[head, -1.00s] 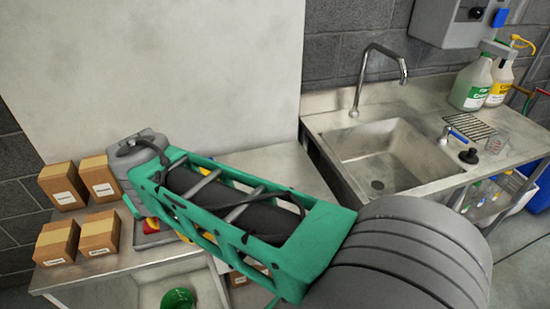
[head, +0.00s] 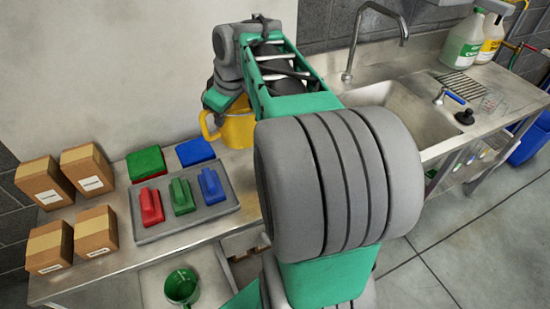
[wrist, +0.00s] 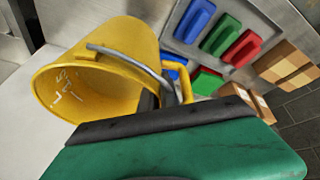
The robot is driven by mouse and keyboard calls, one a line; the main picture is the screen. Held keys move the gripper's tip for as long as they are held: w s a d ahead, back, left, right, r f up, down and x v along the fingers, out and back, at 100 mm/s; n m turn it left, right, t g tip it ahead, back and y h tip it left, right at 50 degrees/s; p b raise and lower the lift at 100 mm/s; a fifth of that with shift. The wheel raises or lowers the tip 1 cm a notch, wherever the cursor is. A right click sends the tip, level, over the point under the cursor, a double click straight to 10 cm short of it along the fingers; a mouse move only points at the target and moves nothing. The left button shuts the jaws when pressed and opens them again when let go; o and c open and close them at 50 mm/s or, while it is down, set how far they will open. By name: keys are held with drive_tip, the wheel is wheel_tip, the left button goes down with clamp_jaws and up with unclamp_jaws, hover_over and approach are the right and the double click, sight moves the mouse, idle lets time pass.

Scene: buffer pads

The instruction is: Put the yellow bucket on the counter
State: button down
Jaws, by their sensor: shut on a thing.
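The yellow bucket (head: 238,130) hangs in my gripper (head: 216,98) over the right part of the steel counter (head: 121,178). In the wrist view the bucket (wrist: 118,62) fills the upper left, with its open mouth to the lower left and its grey wire handle across the rim. My gripper is shut on the bucket, near its yellow side handle. My arm hides part of the bucket in the head view. I cannot tell whether the bucket's base touches the counter.
A grey tray (head: 225,209) with red, green and blue pads lies left of the bucket, with green (head: 146,163) and blue (head: 195,152) pads behind it. Several cardboard boxes (head: 88,170) stand at the left. A sink (head: 410,112) is at the right. A green bucket (head: 182,287) sits lower down.

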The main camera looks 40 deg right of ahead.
drive_tip(key=s+d+r+n+y, duration=0.1)
drive_tip(key=s+d+n, duration=0.2)
drive_tip(key=s+d, duration=0.65)
drive_tip(key=s+d+r+n+y, duration=0.1)
drive_tip(key=s+d+n, duration=0.1)
drive_tip(key=s+d, duration=0.75)
drive_tip(key=w+a+f+b, duration=0.6)
drive_tip(key=w+a+f, duration=0.2)
drive_tip(key=w+f, duration=0.3)
wheel_tip(320, 180, down, 2)
drive_tip(key=shift+a+f+g+b, duration=0.15)
drive_tip(key=shift+a+g+b, duration=0.15)
drive_tip(key=shift+a, duration=0.05)
drive_tip(key=c, duration=2)
unclamp_jaws()
drive_tip(key=shift+s+f, duration=0.1)
drive_tip(key=shift+f, duration=0.15)
drive_tip(key=o, duration=0.4)
drive_tip(key=shift+r, duration=0.1)
